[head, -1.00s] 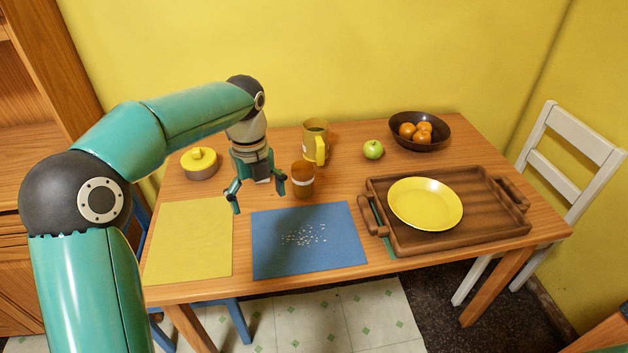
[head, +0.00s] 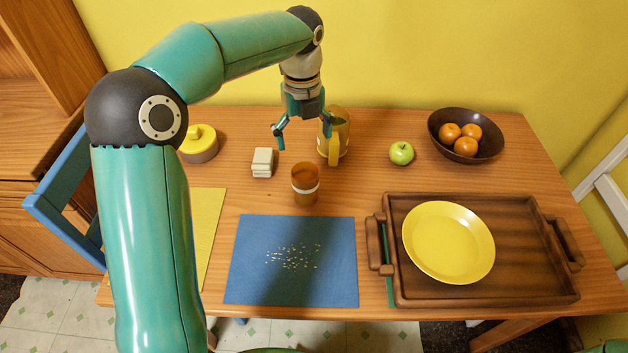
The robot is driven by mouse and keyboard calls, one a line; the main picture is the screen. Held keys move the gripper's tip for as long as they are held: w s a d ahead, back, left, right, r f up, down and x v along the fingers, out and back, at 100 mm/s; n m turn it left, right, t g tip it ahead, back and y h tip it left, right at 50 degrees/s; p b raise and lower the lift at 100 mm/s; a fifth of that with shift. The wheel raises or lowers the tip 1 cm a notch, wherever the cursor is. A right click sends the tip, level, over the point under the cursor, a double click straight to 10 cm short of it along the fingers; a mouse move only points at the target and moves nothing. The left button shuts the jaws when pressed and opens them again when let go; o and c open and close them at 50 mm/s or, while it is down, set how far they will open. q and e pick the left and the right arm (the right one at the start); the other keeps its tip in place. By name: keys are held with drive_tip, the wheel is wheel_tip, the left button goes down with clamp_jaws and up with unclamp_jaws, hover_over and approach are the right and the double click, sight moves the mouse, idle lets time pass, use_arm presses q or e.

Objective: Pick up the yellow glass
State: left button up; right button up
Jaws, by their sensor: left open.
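The yellow glass (head: 305,190), an amber tumbler with a pale band, stands upright on the wooden table just behind the blue mat. My left gripper (head: 304,138) is open and empty, with its fingers pointing down. In the head view it shows just above and behind the glass, with a gap between them. Its right finger overlaps the yellow mug (head: 337,140) in the picture; whether they touch I cannot tell. My right gripper is not in view.
A pale stacked block (head: 262,162) is left of the glass. Also on the table are a yellow-lidded pot (head: 200,145), green apple (head: 401,153), dark bowl of oranges (head: 490,150), wooden tray (head: 520,287) with yellow plate (head: 448,243), yellow mat (head: 208,225) and blue mat (head: 255,285) with crumbs.

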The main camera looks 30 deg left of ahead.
sight(306, 168)
use_arm(q)
wheel_tip(306, 168, down, 10)
drive_tip(key=shift+w+b, duration=0.15)
drive_tip(key=shift+b, duration=0.3)
drive_tip(key=shift+f, duration=3.2)
drive_tip(key=shift+c, duration=0.2)
drive_tip(key=c, duration=1.2)
